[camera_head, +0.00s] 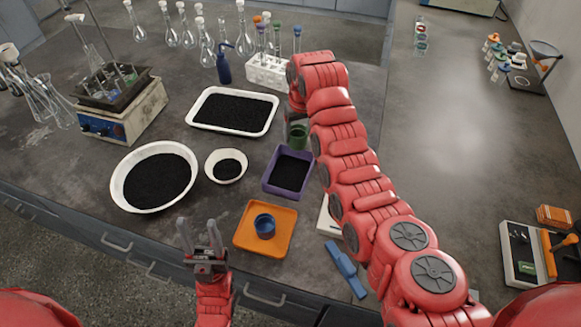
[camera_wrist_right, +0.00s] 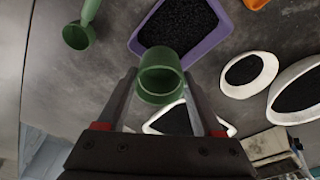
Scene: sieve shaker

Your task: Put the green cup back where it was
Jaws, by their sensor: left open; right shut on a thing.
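The green cup (camera_head: 298,137) is at the back edge of the purple tray, partly hidden by my right arm. My right gripper (camera_head: 297,118) is shut on it. In the right wrist view the cup (camera_wrist_right: 161,82) sits between the two fingers, its opening facing the camera, with no contents visible. I cannot tell how far it is above the bench. My left gripper (camera_head: 199,232) is open and empty near the bench's front edge, left of the orange tray.
A purple tray (camera_head: 268,184) holds dark grains. A blue cup (camera_head: 264,226) stands on an orange tray (camera_head: 245,243). White dishes (camera_head: 120,188) of grains lie left. A tube rack (camera_head: 268,73) is behind. A green scoop (camera_wrist_right: 78,36) shows in the wrist view. The right bench is mostly clear.

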